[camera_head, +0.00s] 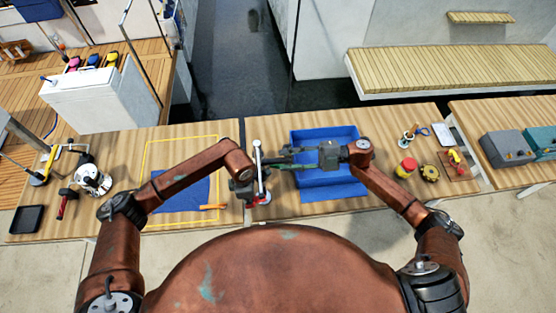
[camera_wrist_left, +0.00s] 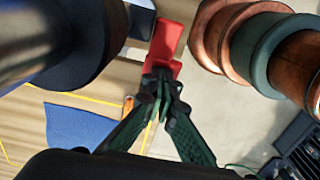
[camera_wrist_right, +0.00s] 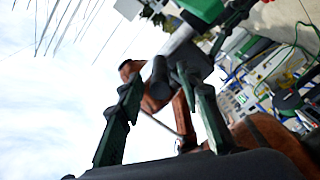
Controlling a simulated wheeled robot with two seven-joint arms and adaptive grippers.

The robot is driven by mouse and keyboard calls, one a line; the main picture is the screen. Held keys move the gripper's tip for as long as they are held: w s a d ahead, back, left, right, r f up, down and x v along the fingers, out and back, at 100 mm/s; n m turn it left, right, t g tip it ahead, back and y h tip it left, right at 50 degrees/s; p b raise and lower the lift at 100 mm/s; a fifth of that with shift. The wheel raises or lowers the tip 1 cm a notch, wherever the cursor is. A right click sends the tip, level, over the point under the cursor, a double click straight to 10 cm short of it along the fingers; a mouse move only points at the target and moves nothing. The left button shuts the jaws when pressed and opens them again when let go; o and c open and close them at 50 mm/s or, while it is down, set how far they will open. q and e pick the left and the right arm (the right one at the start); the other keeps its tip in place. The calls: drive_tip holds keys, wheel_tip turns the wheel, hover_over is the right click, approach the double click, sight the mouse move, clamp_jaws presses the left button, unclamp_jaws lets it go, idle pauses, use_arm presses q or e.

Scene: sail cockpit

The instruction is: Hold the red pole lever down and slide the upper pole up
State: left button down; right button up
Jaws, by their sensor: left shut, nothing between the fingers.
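The pole (camera_head: 258,168) stands on the bench, pale grey and foreshortened from above. The red lever (camera_wrist_left: 166,40) is large in the left wrist view, low on the pole. My left gripper (camera_head: 245,195) is beside the pole's lower part. Its fingers are closed together with nothing between them (camera_wrist_left: 160,75), and the tips are at the near end of the red lever. My right gripper (camera_head: 275,162) is at the pole's upper part from the right. In the right wrist view its fingers (camera_wrist_right: 158,78) are apart, with the pole's dark end between them; contact is unclear.
A blue tray (camera_head: 335,190) lies under my right forearm. A white winch (camera_head: 92,180) stands far left.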

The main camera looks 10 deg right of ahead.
sight(263, 162)
drive_tip(key=shift+a, duration=1.7)
drive_tip(key=shift+c, duration=0.6)
clamp_jaws()
